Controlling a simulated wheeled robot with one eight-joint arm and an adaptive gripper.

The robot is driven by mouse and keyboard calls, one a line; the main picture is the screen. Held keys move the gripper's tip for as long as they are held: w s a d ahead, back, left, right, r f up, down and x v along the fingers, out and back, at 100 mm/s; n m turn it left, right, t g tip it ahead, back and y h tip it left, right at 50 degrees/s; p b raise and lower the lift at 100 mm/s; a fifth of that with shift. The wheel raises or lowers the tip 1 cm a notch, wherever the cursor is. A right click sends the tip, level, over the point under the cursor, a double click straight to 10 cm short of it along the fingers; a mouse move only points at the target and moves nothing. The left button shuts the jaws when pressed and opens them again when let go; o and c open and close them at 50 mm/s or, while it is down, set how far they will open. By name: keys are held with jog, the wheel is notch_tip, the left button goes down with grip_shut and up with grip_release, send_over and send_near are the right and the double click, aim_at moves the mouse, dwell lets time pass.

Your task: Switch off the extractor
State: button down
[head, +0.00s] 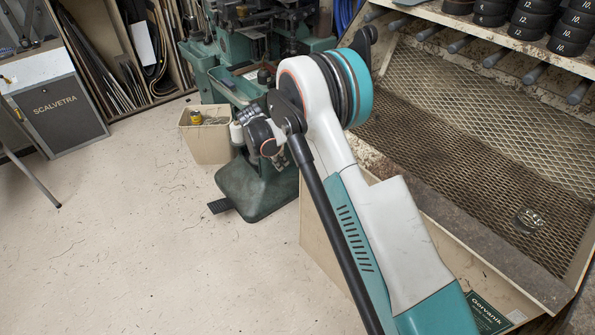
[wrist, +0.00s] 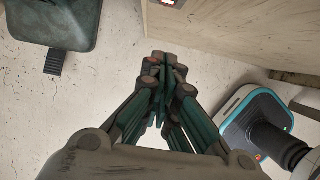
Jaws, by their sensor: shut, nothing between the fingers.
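My gripper (wrist: 165,62) is shut and empty in the wrist view, with its green fingers together above the pale floor. Near the top edge of that view, a small fitting (wrist: 172,3) with a red part sits on a beige panel (wrist: 225,30), cut off by the frame. I cannot tell whether it is the extractor's switch or how it is set. The fitting lies beyond my fingertips, apart from them. In the head view, a bench with a mesh top (head: 490,125) stands at the right; I cannot tell whether it is the extractor. My arm hides part of its front.
A green machine (head: 245,60) with a foot pedal (head: 221,206) stands behind my arm, beside a beige bin (head: 207,143). A glass-like object (head: 528,220) lies on the mesh.

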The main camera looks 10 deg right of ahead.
aim_at(305, 170)
jog(key=w+d+f+b, duration=0.3)
jog(key=d+f+b, duration=0.2)
jog(key=f, duration=0.3)
jog(key=shift+w+d+f, duration=0.25)
jog(key=shift+d+f, duration=0.15)
jog(key=shift+d, duration=0.45)
jog(key=shift+w+d+r, duration=0.2)
jog(key=shift+d, duration=0.2)
jog(key=shift+r, duration=0.15)
jog(key=shift+r, duration=0.65)
